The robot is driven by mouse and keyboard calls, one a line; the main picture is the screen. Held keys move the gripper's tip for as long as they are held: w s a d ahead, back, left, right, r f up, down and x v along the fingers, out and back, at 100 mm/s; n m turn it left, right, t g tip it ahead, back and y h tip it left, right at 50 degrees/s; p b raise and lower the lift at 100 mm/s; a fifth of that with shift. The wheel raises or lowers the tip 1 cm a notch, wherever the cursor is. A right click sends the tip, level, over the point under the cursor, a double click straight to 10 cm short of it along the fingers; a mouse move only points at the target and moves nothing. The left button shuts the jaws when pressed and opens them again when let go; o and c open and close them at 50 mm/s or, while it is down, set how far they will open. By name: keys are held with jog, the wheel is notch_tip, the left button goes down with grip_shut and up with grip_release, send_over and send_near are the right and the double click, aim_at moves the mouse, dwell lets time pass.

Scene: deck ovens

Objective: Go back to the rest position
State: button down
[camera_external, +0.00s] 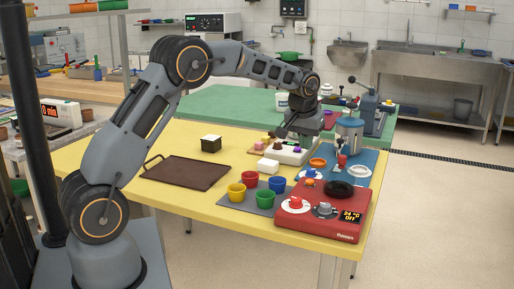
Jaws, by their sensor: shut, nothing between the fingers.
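My gripper (284,134) hangs at the end of my outstretched arm, over the back right part of the yellow table (222,212).
A green table (235,103) stands behind. A black post (38,120) rises at left.

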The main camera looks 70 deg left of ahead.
jog(key=s+d+r+m, duration=0.2)
jog(key=s+d+r, duration=0.4)
jog(key=s+d, duration=0.1)
jog(key=s+d+m, duration=0.1)
jog(key=s+d, duration=0.3)
jog(key=s, duration=0.3)
jog(key=s+d+m+h, duration=0.1)
jog(key=s+d, duration=0.3)
jog(key=s, duration=0.4)
jog(key=s+d+m+t, duration=0.1)
jog(key=s+d+m, duration=0.2)
jog(key=s, duration=0.5)
jog(key=shift+s+d+f+h, duration=0.15)
jog(key=shift+d+f+h, duration=0.3)
jog(key=shift+d, duration=0.25)
